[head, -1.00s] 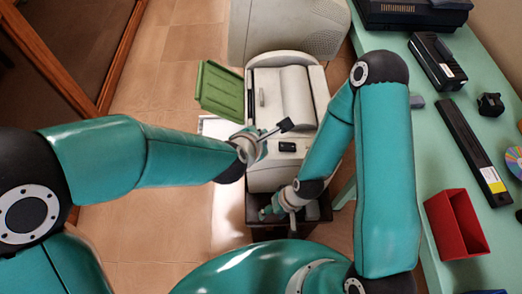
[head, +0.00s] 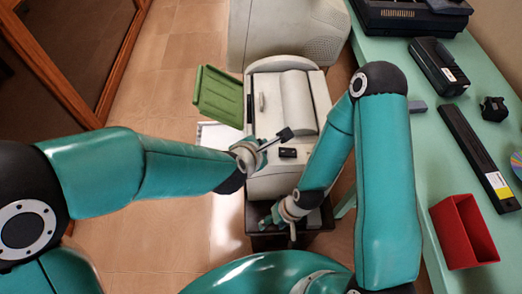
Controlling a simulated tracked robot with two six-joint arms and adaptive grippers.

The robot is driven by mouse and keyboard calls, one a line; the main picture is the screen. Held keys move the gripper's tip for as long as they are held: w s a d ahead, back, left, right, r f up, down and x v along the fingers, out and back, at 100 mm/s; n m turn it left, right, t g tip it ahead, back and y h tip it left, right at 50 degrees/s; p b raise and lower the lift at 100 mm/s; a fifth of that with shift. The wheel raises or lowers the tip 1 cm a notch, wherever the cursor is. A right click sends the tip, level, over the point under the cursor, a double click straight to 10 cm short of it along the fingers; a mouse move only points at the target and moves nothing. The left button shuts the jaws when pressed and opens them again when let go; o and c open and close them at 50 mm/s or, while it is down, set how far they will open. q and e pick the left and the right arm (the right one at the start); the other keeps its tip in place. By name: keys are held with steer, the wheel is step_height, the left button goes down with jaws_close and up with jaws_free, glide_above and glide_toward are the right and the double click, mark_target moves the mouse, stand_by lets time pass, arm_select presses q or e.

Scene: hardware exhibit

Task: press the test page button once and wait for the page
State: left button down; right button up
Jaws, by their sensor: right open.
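A pale grey printer (head: 263,181) stands in the middle, with a green tray (head: 218,97) sticking out at its left. A small dark panel (head: 288,153) is on its near top face; I cannot make out a separate test page button. My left gripper (head: 284,134) is over the printer, its dark tip just beyond the panel; whether it touches is unclear, and its jaw opening does not show. My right gripper (head: 279,226) is open and empty, low at the printer's near side. A white sheet-like surface (head: 214,134) shows left of the printer, partly behind my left arm.
A green table (head: 408,135) runs along the right, holding a red bin (head: 463,231), a long black bar (head: 474,150) and several dark devices. A large beige casing (head: 285,35) stands behind the printer. Tiled floor (head: 178,60) is clear at the left.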

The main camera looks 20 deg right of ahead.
stand_by(0.7)
arm_select(q)
steer(key=shift+f+b, duration=0.4)
steer(key=shift+b, duration=0.15)
arm_select(e)
steer(key=shift+f, duration=0.55)
